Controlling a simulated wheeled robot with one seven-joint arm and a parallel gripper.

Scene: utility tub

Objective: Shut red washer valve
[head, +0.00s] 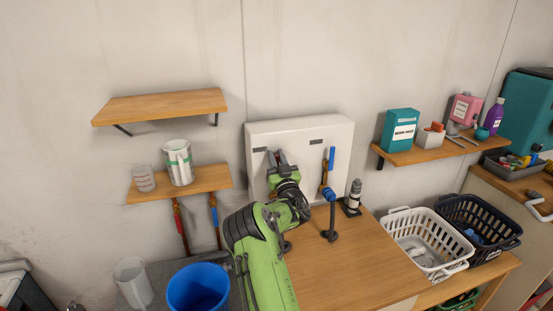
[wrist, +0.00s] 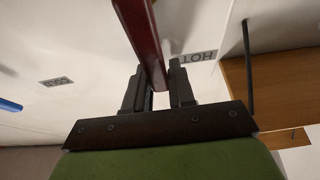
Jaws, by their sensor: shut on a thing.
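The red washer valve's lever (wrist: 140,35) is a flat dark red bar in the wrist view. It lies between the two black fingers of my gripper (wrist: 158,88), which is shut on it. In the head view my gripper (head: 277,158) is at the left part of the white wall box (head: 300,127), below its left label. My gripper and arm hide most of the red valve there, so its angle is hard to tell. The HOT label (wrist: 196,56) shows beside the fingers in the wrist view.
A blue valve lever (head: 332,157) stands upright right of my gripper, with a hose below it. Wooden shelves (head: 160,106) flank the box. A blue bucket (head: 198,290) is at lower left, laundry baskets (head: 428,232) at right.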

